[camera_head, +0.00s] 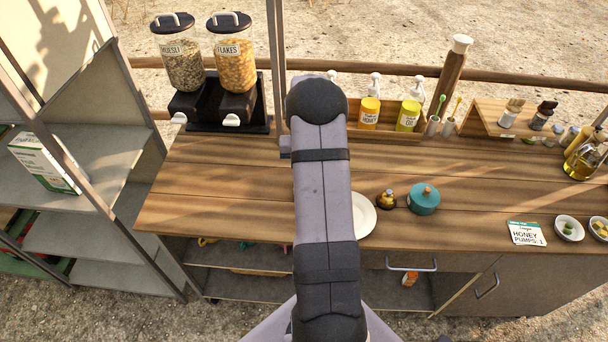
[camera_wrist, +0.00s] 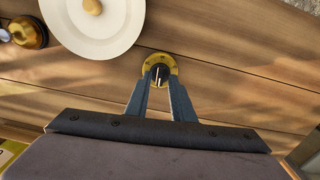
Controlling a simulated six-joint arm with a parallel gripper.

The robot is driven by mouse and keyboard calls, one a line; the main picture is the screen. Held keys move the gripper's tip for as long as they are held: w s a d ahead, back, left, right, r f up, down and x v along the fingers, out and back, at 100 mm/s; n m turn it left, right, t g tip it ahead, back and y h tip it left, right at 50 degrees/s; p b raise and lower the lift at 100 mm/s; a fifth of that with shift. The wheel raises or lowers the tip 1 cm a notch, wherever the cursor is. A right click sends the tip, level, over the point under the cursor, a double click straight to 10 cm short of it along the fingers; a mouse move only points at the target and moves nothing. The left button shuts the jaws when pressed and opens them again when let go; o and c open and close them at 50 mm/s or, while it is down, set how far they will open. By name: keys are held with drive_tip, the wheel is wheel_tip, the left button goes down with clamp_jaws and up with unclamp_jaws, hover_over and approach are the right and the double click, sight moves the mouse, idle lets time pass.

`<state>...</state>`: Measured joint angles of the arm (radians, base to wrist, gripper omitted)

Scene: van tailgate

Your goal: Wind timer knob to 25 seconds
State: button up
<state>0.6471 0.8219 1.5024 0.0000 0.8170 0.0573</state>
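The timer in the wrist view is a round yellow dial (camera_wrist: 151,62) on the wooden counter, with a black knob (camera_wrist: 160,72) at its centre. A pale pointer line shows on the knob; I cannot read any dial marks. My gripper (camera_wrist: 160,80) points at the timer, with one dark fingertip on each side of the knob. The fingertips are about a knob's width apart. I cannot tell whether they touch the knob. In the head view my arm hides the timer and the gripper.
A white plate (camera_head: 364,216) lies close by; the wrist view shows a round tan piece (camera_wrist: 92,7) on it. Beyond it stand a gold-and-black object (camera_head: 386,199) and a teal pot (camera_head: 423,200). Cereal dispensers (camera_head: 236,70) stand at the back left. The counter's left part (camera_head: 220,190) is clear.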

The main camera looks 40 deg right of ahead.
drive_tip(key=shift+f+b, duration=0.6)
drive_tip(key=shift+f, duration=0.4)
idle(0.4)
idle(0.6)
drive_tip(key=c, duration=0.4)
drive_tip(key=shift+r, duration=0.1)
drive_tip(key=shift+c, duration=0.2)
